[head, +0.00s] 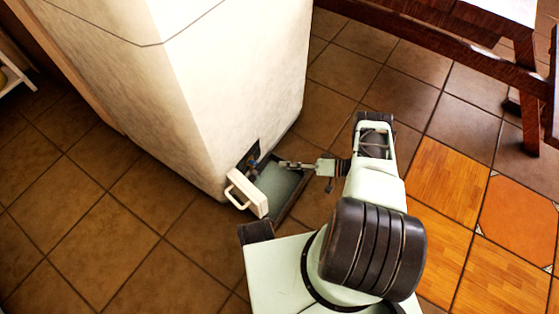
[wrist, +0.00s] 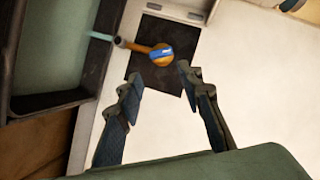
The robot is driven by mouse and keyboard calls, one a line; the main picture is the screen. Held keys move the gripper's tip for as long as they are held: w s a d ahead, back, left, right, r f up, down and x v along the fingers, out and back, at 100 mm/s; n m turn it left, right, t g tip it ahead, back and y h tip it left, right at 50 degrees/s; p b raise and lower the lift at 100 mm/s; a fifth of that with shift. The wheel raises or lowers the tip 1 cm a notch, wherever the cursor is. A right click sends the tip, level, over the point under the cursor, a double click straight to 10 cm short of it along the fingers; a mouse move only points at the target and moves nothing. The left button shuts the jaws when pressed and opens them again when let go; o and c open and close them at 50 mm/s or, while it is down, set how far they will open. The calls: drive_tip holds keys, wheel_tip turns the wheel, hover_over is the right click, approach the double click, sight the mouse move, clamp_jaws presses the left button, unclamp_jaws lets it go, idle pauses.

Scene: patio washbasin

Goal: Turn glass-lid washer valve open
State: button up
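The valve shows in the wrist view as a blue handle (wrist: 161,53) on a brass-coloured body, in front of a dark square plate (wrist: 150,40) on a pale wall. A pipe runs left from it, with a pale bluish stream or rod at its end. In the head view the valve (head: 254,163) is a small bluish spot low on the white block. My gripper (wrist: 158,82) is open, its two fingertips apart and pointing toward the valve. Nothing shows between the fingers, and the valve lies just beyond the tips. In the head view my gripper (head: 287,164) is low beside the block.
A dark-rimmed basin (head: 289,199) with a greenish inside sits at the block's foot; its rim (wrist: 60,97) fills the left of the wrist view. A white panel with a handle (head: 247,193) stands beside it. A wooden table (head: 440,40) is at upper right. Tiled floor lies open at left.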

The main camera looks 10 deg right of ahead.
sight(252, 162)
drive_tip(key=w+r+n+g+h+p, duration=0.1)
drive_tip(key=a+r+n+g+h+p, duration=0.1)
drive_tip(key=n+g+p, duration=0.1)
drive_tip(key=w+a+r+n+g+h+p, duration=0.1)
drive_tip(key=p, duration=0.1)
drive_tip(key=shift+w+a+r+g, duration=0.1)
drive_tip(key=shift+w+r+g, duration=0.25)
drive_tip(key=shift+r+g, duration=0.05)
drive_tip(key=c, duration=0.8)
drive_tip(key=w+r+n+h+p, duration=0.1)
drive_tip(key=w+r, duration=0.1)
drive_tip(key=w+r+n+g+h+p, duration=0.1)
drive_tip(key=w+r+n+h+p, duration=0.2)
drive_tip(key=w+r+h, duration=0.1)
drive_tip(key=shift+w+a+n+g, duration=0.25)
drive_tip(key=shift+n+g, duration=0.05)
clamp_jaws()
drive_tip(key=s+b+x, duration=0.2)
drive_tip(key=x, duration=1.1)
drive_tip(key=shift+a+r+h, duration=0.2)
drive_tip(key=shift+a+h, duration=0.05)
drive_tip(key=shift+h, duration=0.05)
